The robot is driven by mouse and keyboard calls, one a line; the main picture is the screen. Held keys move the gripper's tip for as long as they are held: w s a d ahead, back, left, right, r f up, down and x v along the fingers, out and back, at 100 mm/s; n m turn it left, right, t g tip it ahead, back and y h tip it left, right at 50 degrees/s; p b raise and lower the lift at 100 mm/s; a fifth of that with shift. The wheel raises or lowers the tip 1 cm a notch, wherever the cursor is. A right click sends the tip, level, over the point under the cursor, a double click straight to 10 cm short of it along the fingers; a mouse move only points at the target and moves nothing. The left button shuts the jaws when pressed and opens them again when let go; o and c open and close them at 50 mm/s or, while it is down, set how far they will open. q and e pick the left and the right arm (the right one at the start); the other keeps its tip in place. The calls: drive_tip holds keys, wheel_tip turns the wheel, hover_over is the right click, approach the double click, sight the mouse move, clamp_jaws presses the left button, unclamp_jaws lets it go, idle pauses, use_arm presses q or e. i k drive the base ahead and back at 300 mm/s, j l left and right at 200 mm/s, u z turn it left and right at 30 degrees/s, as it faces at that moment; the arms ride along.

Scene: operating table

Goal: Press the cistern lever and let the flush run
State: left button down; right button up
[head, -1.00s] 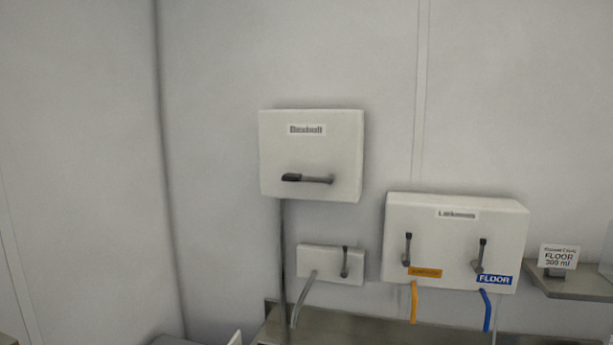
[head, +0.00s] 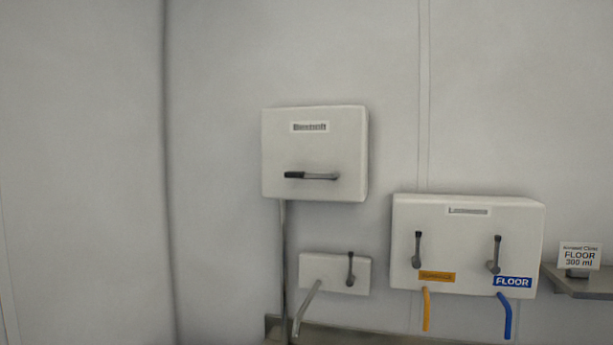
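A white box (head: 315,148) with a small, blurred label hangs on the wall near the middle of the head view; it looks like the cistern. Its lever (head: 312,176) is grey with a black grip, lies level across the lower front, and has its grip end to the left. A grey pipe (head: 284,255) runs down from the box's lower left. Nothing touches the lever. Neither of my grippers is in view.
A small white plate (head: 335,274) with an upright lever and spout sits below. To the right, a wider box (head: 466,222) has two upright levers, an orange hose (head: 426,310) and a blue hose (head: 505,315). A FLOOR 300 ml sign (head: 579,255) stands on a shelf (head: 590,287).

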sight(332, 176)
drive_tip(key=i+z, duration=0.25)
drive_tip(key=z, duration=0.25)
drive_tip(key=i+j+z, duration=0.15)
drive_tip(key=z, duration=0.35)
drive_tip(key=i, duration=0.1)
